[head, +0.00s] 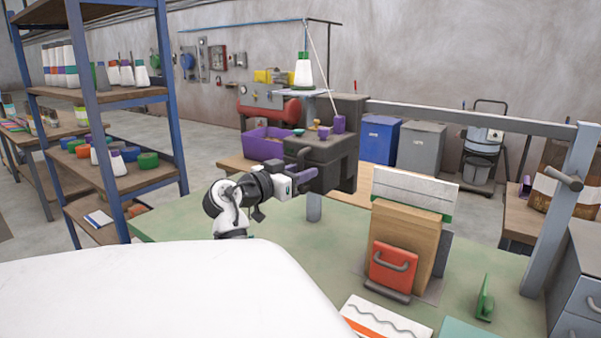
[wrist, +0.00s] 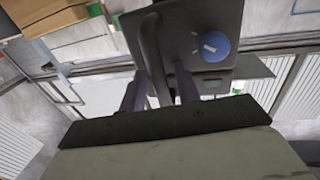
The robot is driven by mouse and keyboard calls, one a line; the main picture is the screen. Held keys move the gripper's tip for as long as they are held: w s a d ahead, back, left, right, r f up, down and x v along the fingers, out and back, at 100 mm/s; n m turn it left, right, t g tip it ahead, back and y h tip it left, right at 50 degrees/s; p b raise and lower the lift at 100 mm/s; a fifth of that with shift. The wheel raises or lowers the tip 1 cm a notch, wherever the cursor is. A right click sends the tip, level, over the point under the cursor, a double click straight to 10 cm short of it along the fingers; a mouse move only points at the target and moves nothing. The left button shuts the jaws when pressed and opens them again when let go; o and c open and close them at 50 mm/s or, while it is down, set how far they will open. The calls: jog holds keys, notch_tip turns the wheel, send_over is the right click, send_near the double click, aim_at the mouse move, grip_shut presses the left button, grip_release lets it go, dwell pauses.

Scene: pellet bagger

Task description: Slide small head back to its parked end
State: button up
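The small head (head: 330,155) is a dark grey, boxy sewing machine at the left end of the overhead rail (head: 470,117), with a purple spool (head: 339,124) on top. In the wrist view the head (wrist: 185,25) shows a blue dial (wrist: 214,44) and a dark curved bar handle (wrist: 150,50). My gripper (head: 308,178) is at the head's lower front. Its two purple-grey fingers (wrist: 160,92) stand apart, with the handle's lower part between them. Narrow gaps seem to show beside the handle; contact is hard to make out.
A brown bag (head: 408,225) with a white top stands upright behind a red handled plate (head: 393,268) on the green bench (head: 350,222). A grey post (head: 563,205) stands at the right. A blue-framed shelf (head: 95,95) is at the left. A purple bin (head: 262,146) sits behind the head.

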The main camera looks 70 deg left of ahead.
jog(key=b+v, duration=0.3)
jog(key=v, duration=1.1)
jog(key=shift+w, duration=0.15)
